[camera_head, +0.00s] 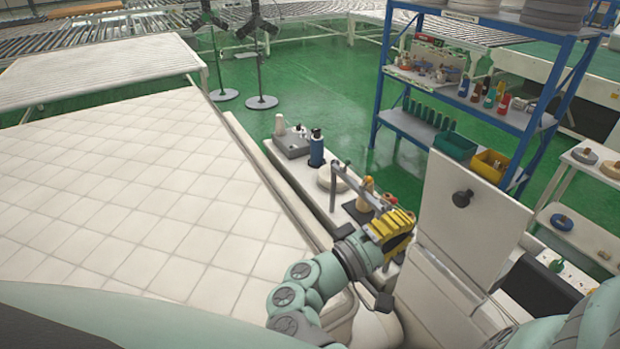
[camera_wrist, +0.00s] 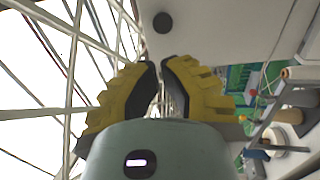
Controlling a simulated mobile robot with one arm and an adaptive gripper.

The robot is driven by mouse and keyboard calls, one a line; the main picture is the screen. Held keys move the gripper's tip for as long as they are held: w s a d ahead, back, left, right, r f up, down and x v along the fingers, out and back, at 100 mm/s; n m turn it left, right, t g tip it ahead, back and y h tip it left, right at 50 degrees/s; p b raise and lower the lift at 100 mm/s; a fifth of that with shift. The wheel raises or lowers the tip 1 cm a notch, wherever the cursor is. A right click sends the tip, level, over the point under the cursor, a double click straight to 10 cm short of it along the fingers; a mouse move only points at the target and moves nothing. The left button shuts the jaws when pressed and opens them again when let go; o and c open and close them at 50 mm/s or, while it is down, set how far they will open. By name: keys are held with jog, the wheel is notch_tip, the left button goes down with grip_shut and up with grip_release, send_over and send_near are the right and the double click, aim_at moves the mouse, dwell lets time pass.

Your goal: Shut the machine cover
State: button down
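The machine cover is a white upright panel (camera_head: 462,235) right of centre in the head view. It stands raised above a white machine body (camera_head: 440,294). A black round knob (camera_head: 462,198) sticks out from its face. My gripper (camera_head: 405,222), with yellow ribbed fingers, is left of the cover and apart from it. In the wrist view, the knob (camera_wrist: 162,22) shows against the pale panel (camera_wrist: 205,28), beyond my gripper (camera_wrist: 160,62). The fingertips are nearly together, with a thin gap and nothing held between them.
A quilted mattress (camera_head: 130,190) fills the left. A blue shelf rack (camera_head: 548,115) with bottles and bins stands behind the cover. Green floor is open between bench and rack.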

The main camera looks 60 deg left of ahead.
aim_at(454, 196)
jog(key=shift+p+x, duration=2.95)
jog(key=shift+x, duration=2.25)
jog(key=shift+d, duration=0.1)
jog(key=shift+w, duration=0.1)
